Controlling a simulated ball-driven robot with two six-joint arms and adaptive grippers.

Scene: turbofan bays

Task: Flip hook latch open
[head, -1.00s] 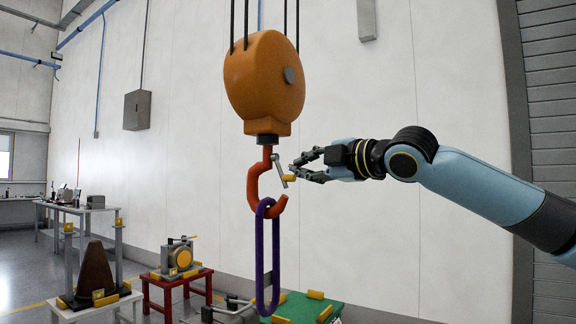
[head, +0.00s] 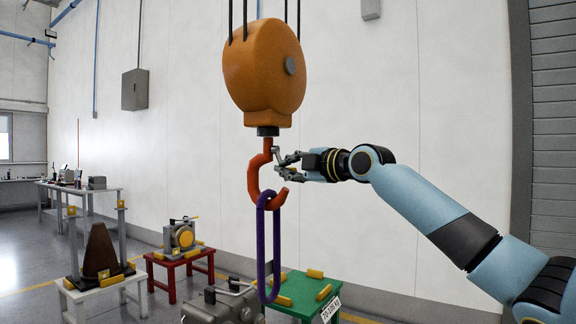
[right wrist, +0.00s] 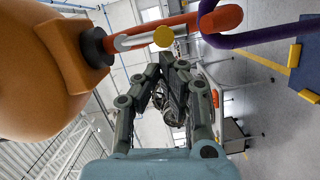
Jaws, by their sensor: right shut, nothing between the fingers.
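The red-orange crane hook (head: 253,180) hangs below the orange hook block (head: 263,70). Its grey latch (head: 277,151) is mostly hidden by my right gripper in the head view. In the right wrist view the latch (right wrist: 137,41) is a grey bar with a yellow tab (right wrist: 163,36), slanting across beside the hook (right wrist: 222,18). My right gripper (head: 280,167) is shut and empty, its fingertips beside the latch at the hook's right side. In the wrist view the fingertips (right wrist: 172,64) are just below the yellow tab; contact is unclear. My left gripper is out of view.
A purple sling (head: 261,250) hangs in the hook's bowl. Below stand a green table (head: 311,290), a red stand (head: 172,270) with a machine, and a white stand (head: 88,292) with a brown cone. Free air lies around the hook; a white wall stands behind.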

